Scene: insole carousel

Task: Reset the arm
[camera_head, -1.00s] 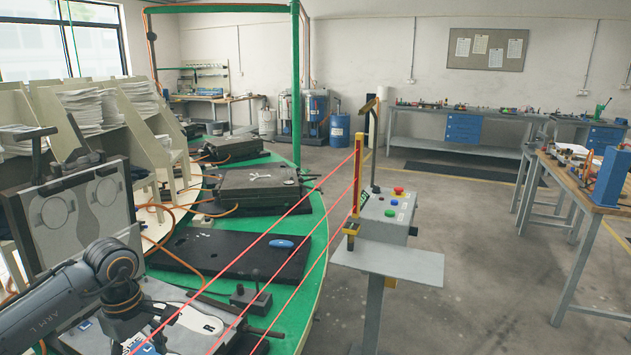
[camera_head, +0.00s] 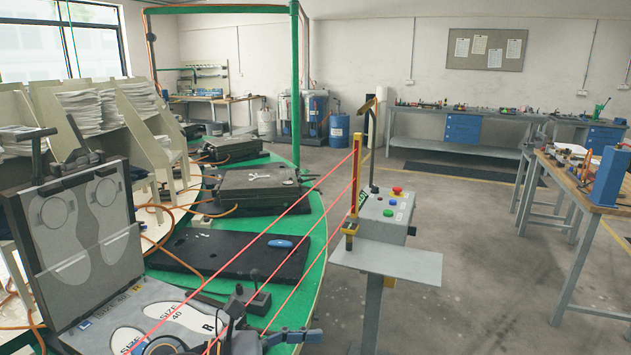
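My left arm shows only at the bottom edge, where a dark rounded joint of it is cut off by the frame. My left gripper (camera_head: 272,318) is beside the near end of the open mould (camera_head: 168,296), over the green carousel edge. Its dark fingers look spread apart, with nothing seen between them. The mould's raised lid (camera_head: 93,262) carries two sole shapes. Its lower half shows light sole shapes marked SIZE 40. My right gripper is not in view.
The green carousel (camera_head: 322,222) holds more moulds and a black plate (camera_head: 222,251) with a blue object. Red beams cross in front. A control stand (camera_head: 383,214) is to the right, with grey floor beyond. Cream racks (camera_head: 38,165) stand at left.

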